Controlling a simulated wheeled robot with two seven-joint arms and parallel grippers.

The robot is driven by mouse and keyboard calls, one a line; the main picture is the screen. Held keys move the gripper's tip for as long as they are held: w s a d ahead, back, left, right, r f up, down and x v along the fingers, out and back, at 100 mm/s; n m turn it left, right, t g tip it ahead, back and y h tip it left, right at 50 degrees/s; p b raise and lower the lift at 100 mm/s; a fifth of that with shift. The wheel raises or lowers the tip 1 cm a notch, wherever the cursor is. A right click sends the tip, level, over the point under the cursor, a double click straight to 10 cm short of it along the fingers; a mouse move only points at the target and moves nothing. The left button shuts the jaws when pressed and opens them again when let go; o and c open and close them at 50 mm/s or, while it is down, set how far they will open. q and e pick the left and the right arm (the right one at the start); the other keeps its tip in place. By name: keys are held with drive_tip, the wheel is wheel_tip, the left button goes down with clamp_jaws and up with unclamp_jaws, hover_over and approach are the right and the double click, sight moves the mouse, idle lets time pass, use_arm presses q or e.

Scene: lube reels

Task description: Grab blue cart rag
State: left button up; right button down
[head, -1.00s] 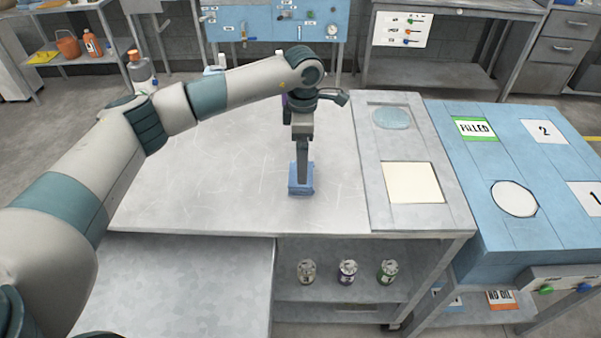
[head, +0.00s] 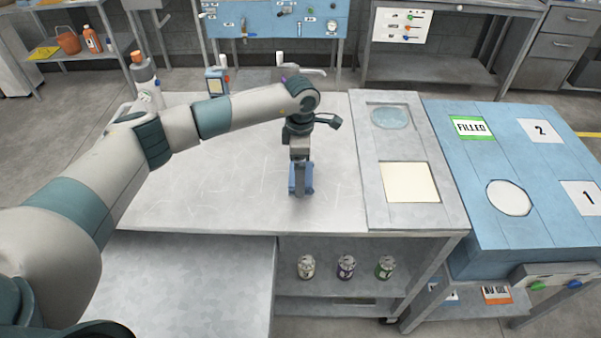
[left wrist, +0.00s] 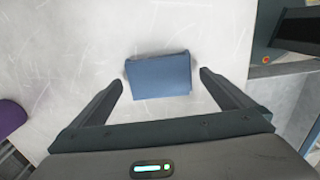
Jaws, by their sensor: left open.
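The blue rag (head: 308,181) is a small folded block lying flat on the grey cart top, partly hidden behind my gripper in the head view. In the left wrist view the rag (left wrist: 158,77) lies just ahead of and between the two fingertips, with bare table on both sides of it. My left gripper (head: 301,188) points down over the rag. In the left wrist view my left gripper (left wrist: 161,83) is open, its fingers apart and not touching the rag. My right gripper is not in view.
The grey cart top (head: 220,200) is mostly clear. To the right are a panel with a cream pad (head: 410,182) and a blue table (head: 470,205) with labels. Several reels or cans, including a green one (head: 385,267), stand on the shelf below. A bottle (head: 143,75) stands behind my arm.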

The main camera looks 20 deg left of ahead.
use_arm(q)
drive_tip(key=shift+f, duration=0.75)
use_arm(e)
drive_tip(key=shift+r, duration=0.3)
use_arm(q)
drive_tip(key=c, duration=1.1)
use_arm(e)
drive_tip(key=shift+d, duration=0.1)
use_arm(q)
drive_tip(key=shift+r, duration=0.1)
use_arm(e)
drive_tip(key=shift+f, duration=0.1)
